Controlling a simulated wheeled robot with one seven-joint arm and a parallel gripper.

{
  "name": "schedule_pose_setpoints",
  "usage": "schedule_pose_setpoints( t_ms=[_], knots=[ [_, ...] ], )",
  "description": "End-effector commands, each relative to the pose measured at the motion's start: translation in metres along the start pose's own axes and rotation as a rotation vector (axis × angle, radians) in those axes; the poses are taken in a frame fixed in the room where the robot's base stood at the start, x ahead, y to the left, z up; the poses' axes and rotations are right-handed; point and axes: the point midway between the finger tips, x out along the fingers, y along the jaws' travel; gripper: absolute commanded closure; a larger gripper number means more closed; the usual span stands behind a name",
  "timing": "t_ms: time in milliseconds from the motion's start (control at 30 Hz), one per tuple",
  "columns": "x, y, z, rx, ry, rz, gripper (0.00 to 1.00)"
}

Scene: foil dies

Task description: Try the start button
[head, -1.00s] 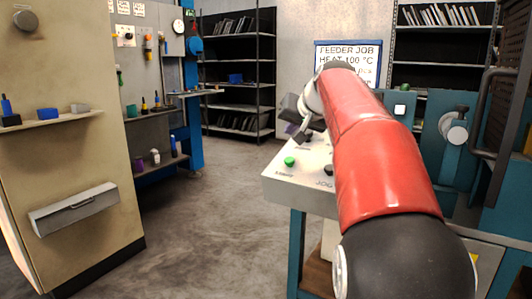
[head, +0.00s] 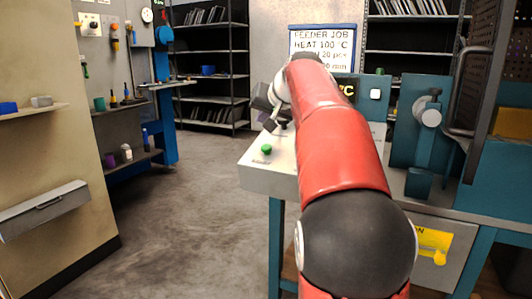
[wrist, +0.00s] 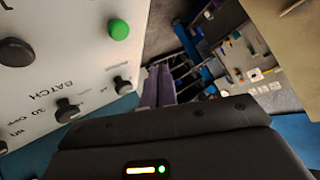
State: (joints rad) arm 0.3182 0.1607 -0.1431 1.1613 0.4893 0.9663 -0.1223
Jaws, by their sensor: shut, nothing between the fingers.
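The green button (head: 266,150) sits on the pale control panel (head: 262,177) in the head view, near its front left corner. The label by it is too small to read surely. The wrist view also shows the green button (wrist: 118,29), to the upper left of my fingers and apart from them. My gripper (wrist: 158,72) has its purple fingers shut together with nothing between them. In the head view my gripper (head: 268,121) is over the panel's far left edge, beyond the button. My red arm hides much of the panel.
Black knobs, one (wrist: 68,110) near the label BATCH, share the panel. A sign (head: 322,40) reading FEEDER JOB stands behind.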

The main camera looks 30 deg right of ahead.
Motion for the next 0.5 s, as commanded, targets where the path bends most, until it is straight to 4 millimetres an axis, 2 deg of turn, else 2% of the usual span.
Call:
schedule_pose_setpoints(
  t_ms=[33, 233, 500],
  knots=[
    [0.009, 0.006, 0.008, 0.000, 0.000, 0.001, 1.00],
    [0.029, 0.021, 0.023, 0.000, -0.001, 0.001, 1.00],
    [0.043, 0.032, 0.032, -0.001, 0.001, 0.000, 1.00]
  ],
)
